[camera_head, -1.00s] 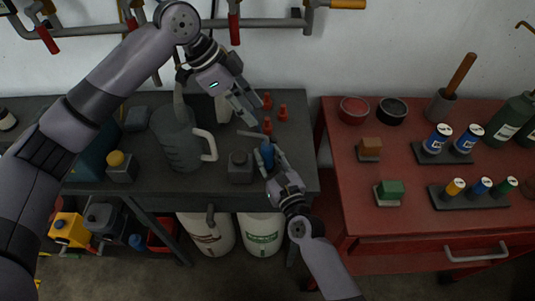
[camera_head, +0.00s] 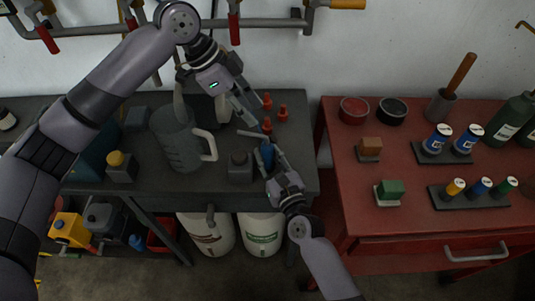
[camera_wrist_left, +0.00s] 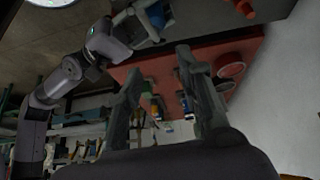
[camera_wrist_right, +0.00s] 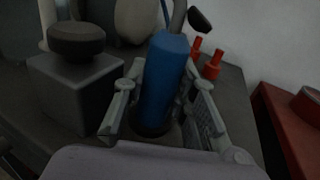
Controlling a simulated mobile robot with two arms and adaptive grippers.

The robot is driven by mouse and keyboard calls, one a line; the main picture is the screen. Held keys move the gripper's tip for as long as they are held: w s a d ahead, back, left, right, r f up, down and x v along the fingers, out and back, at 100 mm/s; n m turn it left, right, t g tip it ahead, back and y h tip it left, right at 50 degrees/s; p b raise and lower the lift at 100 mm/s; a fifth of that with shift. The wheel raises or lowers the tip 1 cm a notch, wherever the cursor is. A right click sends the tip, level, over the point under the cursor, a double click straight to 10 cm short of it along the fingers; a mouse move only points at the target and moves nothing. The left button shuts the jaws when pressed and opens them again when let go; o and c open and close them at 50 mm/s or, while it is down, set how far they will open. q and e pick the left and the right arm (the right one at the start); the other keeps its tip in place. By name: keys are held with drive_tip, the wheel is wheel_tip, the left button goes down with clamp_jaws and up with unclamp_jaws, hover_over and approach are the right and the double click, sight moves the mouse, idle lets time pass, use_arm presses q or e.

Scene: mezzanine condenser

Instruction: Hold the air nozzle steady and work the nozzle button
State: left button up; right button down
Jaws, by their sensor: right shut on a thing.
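The air nozzle has a blue body (camera_head: 266,157) and a thin grey spout (camera_head: 250,134) pointing left in the head view. My right gripper (camera_head: 266,166) is shut on the blue body above the dark bench. In the right wrist view the blue body (camera_wrist_right: 165,82) stands between its two fingers. My left gripper (camera_head: 253,114) is open and empty, just above and left of the nozzle, apart from it. In the left wrist view its fingers (camera_wrist_left: 160,62) are spread, and the blue body (camera_wrist_left: 157,15) shows at the top. I cannot make out the nozzle button.
A clear jug (camera_head: 178,150) and a dark square bottle (camera_head: 240,168) stand left of the nozzle. A red cabinet (camera_head: 410,190) with cans and blocks is at the right. Pipes (camera_head: 270,23) run along the wall.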

use_arm(q)
drive_tip(key=shift+c, duration=0.3)
clamp_jaws()
idle(1.4)
